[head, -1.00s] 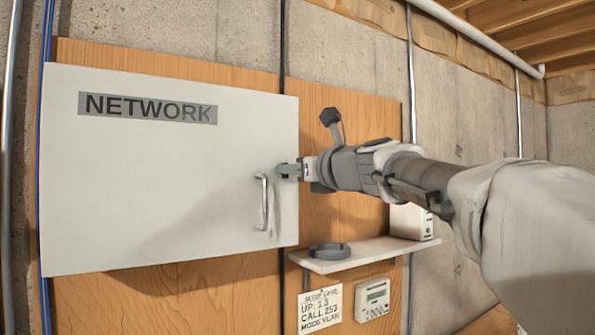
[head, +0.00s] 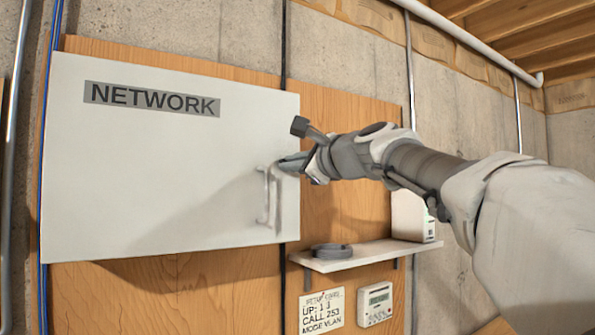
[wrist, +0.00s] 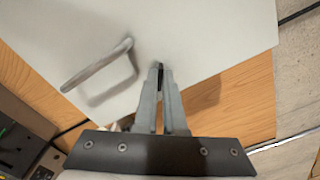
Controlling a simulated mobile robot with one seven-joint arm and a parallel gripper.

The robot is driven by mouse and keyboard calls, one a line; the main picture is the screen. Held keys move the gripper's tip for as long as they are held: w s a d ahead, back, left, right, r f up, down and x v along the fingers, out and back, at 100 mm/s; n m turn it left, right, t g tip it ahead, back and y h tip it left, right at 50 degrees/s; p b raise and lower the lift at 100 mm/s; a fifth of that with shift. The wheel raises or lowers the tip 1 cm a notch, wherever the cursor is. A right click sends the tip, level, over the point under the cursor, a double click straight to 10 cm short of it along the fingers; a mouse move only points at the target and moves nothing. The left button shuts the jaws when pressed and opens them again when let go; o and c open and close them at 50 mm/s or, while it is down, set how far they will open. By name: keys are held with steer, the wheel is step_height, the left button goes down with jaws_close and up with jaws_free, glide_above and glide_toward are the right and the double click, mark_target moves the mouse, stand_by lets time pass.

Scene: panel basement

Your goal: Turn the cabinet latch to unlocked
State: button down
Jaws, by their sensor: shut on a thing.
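The white cabinet (head: 150,175) marked NETWORK hangs on a wooden board, its door shut. A pale bar handle (head: 265,197) stands near the door's right edge; it also shows in the wrist view (wrist: 95,68). My gripper (head: 285,163) is at the door's right edge, just above and right of the handle. In the wrist view my gripper's fingers (wrist: 160,75) are close together on a small dark piece at the door, which I take to be the latch (wrist: 160,70). The fingers hide most of the latch, and its setting cannot be read.
Bare wooden board (head: 350,205) lies right of the cabinet.

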steer(key=shift+f+n+b, duration=0.1)
steer(key=shift+n+b, duration=1.4)
steer(key=shift+n, duration=2.1)
steer(key=c, duration=1)
jaws_free()
steer(key=b+v, duration=0.4)
steer(key=v, duration=1.3)
steer(key=shift+s+d, duration=0.2)
